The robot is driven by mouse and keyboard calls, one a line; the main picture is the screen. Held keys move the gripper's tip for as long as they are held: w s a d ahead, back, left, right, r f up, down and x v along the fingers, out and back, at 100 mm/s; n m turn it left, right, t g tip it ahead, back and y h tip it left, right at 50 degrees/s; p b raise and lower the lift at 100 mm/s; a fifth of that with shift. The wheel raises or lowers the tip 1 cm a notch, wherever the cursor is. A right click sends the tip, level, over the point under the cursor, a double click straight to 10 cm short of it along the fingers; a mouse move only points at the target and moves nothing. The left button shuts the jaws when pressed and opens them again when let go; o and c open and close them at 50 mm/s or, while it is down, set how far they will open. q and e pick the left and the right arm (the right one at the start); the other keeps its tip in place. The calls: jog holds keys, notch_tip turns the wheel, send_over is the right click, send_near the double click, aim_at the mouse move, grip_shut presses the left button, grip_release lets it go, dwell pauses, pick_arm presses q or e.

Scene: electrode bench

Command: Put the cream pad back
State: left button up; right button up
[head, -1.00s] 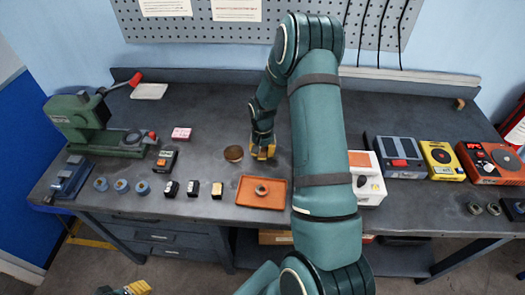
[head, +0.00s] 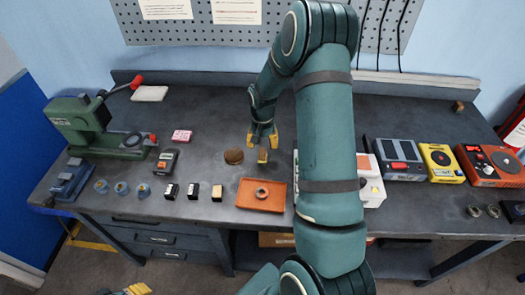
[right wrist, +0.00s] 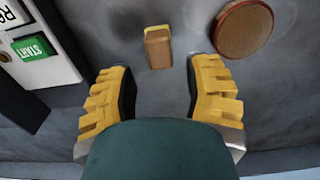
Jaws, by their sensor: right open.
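A small tan-brown block with a cream-yellow edge (head: 262,156) stands on the dark bench, behind the orange tray; it also shows in the right wrist view (right wrist: 158,50). I take it for the cream pad, though a flat off-white pad (head: 149,93) also lies at the back left. My right gripper (head: 262,136) is open and empty above the block. In the right wrist view its fingers (right wrist: 160,75) are spread wide, with the block between and beyond the tips, apart from both. My left gripper (head: 132,290) only peeks in at the bottom edge; its jaws are unclear.
A round brown disc (head: 233,157) lies just left of the block. The orange tray (head: 276,204) holds a ring (head: 262,193). Several small dark blocks (head: 193,191) stand left of it. A white box (head: 371,190) stands to the right, partly behind my arm.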

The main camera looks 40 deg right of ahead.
aim_at(262, 151)
notch_tip(262, 151, up, 7)
jog(key=shift+f, duration=0.15)
jog(key=shift+f, duration=0.1)
dwell(0.6)
